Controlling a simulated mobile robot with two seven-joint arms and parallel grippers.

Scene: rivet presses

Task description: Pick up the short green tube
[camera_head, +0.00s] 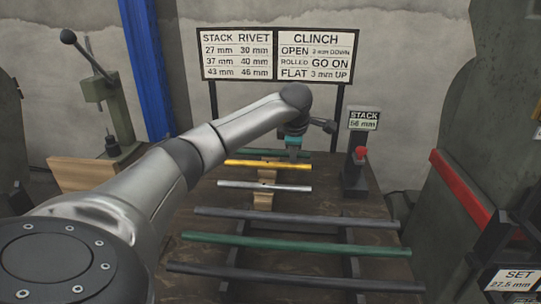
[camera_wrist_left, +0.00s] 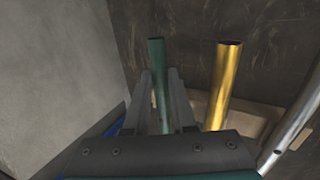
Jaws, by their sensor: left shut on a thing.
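The short green tube (camera_head: 258,152) lies at the back of the table, behind a yellow tube (camera_head: 268,164) and a short silver tube (camera_head: 264,186). My left gripper (camera_head: 294,154) reaches down to it from above, near its right part. In the left wrist view the two fingers (camera_wrist_left: 163,108) are shut on the green tube (camera_wrist_left: 158,72), with the tube between them. Whether the tube is raised off its support, I cannot tell. The yellow tube stands apart beside the gripper in the left wrist view (camera_wrist_left: 223,85). My right gripper is not in view.
Long grey (camera_head: 290,218), green (camera_head: 290,244) and dark (camera_head: 290,278) tubes lie across a rack at the front. A post with a red knob (camera_head: 360,153) and a "STACK 56 mm" sign (camera_head: 364,119) stands right of the gripper. Presses flank the table, and a signboard (camera_head: 290,54) stands behind.

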